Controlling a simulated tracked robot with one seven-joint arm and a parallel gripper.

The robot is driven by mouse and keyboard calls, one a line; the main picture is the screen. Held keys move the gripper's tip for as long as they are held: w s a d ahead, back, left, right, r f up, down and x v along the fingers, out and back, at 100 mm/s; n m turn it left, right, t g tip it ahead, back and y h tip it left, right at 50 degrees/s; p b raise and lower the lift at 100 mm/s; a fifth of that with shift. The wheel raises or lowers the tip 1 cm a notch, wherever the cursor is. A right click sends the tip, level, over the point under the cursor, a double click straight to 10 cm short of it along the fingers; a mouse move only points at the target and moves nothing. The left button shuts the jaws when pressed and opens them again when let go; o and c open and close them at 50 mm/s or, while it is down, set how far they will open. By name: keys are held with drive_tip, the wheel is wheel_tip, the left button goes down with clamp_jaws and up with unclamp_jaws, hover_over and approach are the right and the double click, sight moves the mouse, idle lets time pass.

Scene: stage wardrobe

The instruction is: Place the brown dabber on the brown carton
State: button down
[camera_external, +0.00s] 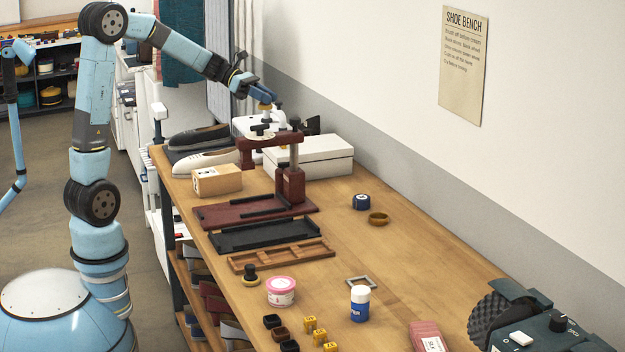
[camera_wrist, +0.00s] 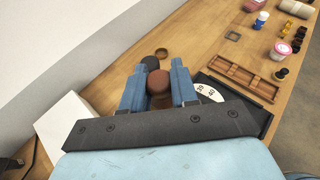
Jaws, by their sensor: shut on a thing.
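My gripper (camera_external: 265,104) is raised over the far end of the bench, near the stand and the white box. In the wrist view its two blue fingers (camera_wrist: 158,88) are closed on a round brown thing, the brown dabber (camera_wrist: 159,80). In the external view the dabber is too small and too covered to make out clearly. The brown carton (camera_external: 217,181), a small tan box with a white label, sits on the bench to the left of the stand, below and left of my gripper. It does not show in the wrist view.
A dark red stand (camera_external: 290,185) with a dial rises between the carton and a white box (camera_external: 325,157). Shoes (camera_external: 203,162) lie behind the carton. A black tray (camera_external: 262,236) and a wooden divided tray (camera_external: 280,256) lie nearer. A dark blue tin (camera_external: 361,201) stands right.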

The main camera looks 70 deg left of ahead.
drive_tip(key=s+a, duration=0.7)
drive_tip(key=s, duration=0.5)
drive_tip(key=s+a, duration=0.6)
drive_tip(key=s, duration=0.7)
hover_over(215, 167)
drive_tip(key=s, duration=0.1)
drive_tip(key=f, duration=1.9)
drive_tip(key=shift+s+d+f, duration=0.1)
drive_tip(key=shift+d+f, duration=0.1)
drive_tip(key=shift+d, duration=0.1)
drive_tip(key=shift+w+a+f, duration=0.2)
drive_tip(key=shift+w+f, duration=0.35)
drive_tip(key=shift+f, duration=1.6)
